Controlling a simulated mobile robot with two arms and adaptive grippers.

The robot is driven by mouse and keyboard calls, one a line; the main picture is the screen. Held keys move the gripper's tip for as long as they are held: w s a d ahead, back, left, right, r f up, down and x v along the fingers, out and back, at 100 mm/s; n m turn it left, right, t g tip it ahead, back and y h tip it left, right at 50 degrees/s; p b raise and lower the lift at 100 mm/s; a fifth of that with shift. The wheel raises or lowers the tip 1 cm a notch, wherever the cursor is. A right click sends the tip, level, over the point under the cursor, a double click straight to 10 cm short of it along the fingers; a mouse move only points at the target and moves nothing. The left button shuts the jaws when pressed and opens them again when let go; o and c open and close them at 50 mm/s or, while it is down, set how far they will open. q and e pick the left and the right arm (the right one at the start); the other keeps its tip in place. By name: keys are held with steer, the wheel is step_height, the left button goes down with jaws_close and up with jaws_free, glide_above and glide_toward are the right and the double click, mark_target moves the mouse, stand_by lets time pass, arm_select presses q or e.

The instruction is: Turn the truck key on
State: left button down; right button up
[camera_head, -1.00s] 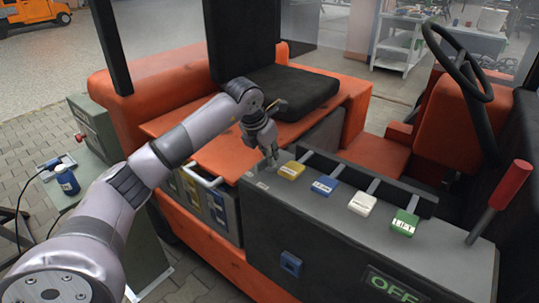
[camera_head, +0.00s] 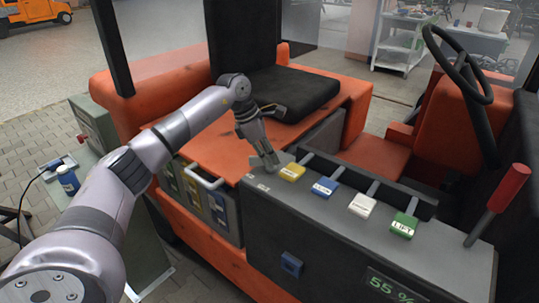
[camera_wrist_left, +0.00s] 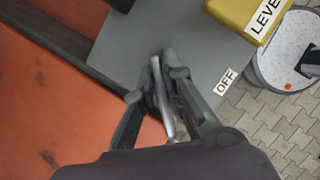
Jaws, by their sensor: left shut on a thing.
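My left gripper (camera_head: 264,160) is at the left end of the truck's grey control panel (camera_head: 330,215), beside the yellow lever. In the left wrist view the same gripper (camera_wrist_left: 160,82) is shut on the silver truck key (camera_wrist_left: 164,105), which stands between its fingers. An "OFF" label (camera_wrist_left: 227,81) lies on the panel to the right of the key. In the head view the fingers hide the key. The display (camera_head: 390,288) on the panel's side reads "55 %" in green. My right gripper is not in view.
Yellow (camera_head: 292,172), blue (camera_head: 325,186), white (camera_head: 362,204) and green (camera_head: 404,224) lever knobs line the panel. A red-handled lever (camera_head: 508,190) and a steering wheel (camera_head: 458,62) stand at the right. A black seat (camera_head: 285,90) is behind the gripper.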

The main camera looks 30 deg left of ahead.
arm_select(q)
steer(key=shift+w+m+g, duration=0.1)
steer(key=shift+m+g, duration=0.3)
steer(key=shift+m, duration=0.8)
steer(key=shift+h, duration=0.3)
steer(key=c, duration=1.7)
jaws_free()
steer(key=v, duration=1.2)
